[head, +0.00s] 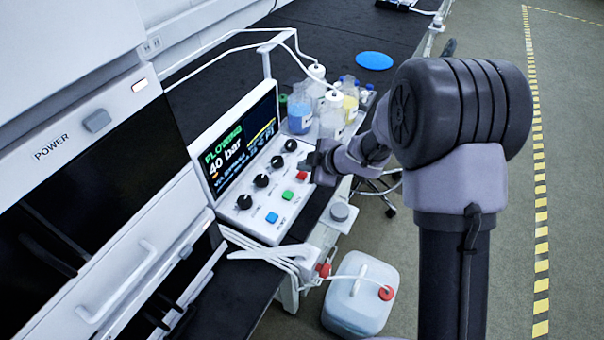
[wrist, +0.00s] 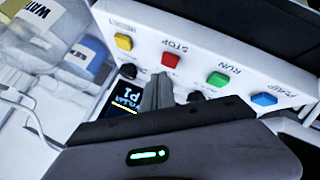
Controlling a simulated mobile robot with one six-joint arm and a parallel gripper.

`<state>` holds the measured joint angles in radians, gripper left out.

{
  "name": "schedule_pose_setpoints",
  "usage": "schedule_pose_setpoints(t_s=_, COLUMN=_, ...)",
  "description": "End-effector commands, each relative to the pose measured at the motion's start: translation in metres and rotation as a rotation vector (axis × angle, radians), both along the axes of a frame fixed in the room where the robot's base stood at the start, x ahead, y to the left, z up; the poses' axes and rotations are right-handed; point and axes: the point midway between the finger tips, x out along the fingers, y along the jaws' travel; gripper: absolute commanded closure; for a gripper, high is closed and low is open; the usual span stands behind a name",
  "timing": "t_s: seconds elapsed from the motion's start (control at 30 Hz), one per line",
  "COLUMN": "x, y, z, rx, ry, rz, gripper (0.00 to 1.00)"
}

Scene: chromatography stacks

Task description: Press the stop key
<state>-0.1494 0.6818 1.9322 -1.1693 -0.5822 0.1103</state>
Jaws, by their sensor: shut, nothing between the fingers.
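The stop key is a red square button (wrist: 170,60) under the label STOP on a white control panel (wrist: 200,50) in the wrist view. It also shows in the head view (head: 302,175), beside my gripper. My gripper (wrist: 160,76) is shut and empty. Its fingertips are just below the red key in the wrist picture; I cannot tell how far above the panel they are. In the head view my gripper (head: 312,164) is over the panel's right edge, by the red key. The panel's screen (head: 238,147) reads FLOWING and 40 bar.
A green RUN key (wrist: 217,79), a blue key (wrist: 264,99) and a yellow key (wrist: 124,42) flank the red one. Black knobs (head: 261,181) line the panel. Bottles (head: 300,112) stand behind it. A white canister (head: 360,300) is on the floor.

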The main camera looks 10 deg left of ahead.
Motion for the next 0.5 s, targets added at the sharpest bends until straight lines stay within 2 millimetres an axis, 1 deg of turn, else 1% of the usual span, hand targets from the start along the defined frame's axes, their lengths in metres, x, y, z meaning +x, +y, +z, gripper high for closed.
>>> schedule_pose_setpoints(t_s=0.2, x=-0.0001, y=0.0, z=-0.0083, rx=0.0, ry=0.001, rz=0.0, gripper=1.0)
schedule_pose_setpoints(t_s=0.5, x=0.0001, y=0.0001, z=-0.0084, rx=0.0, ry=0.0, rz=0.0, gripper=1.0)
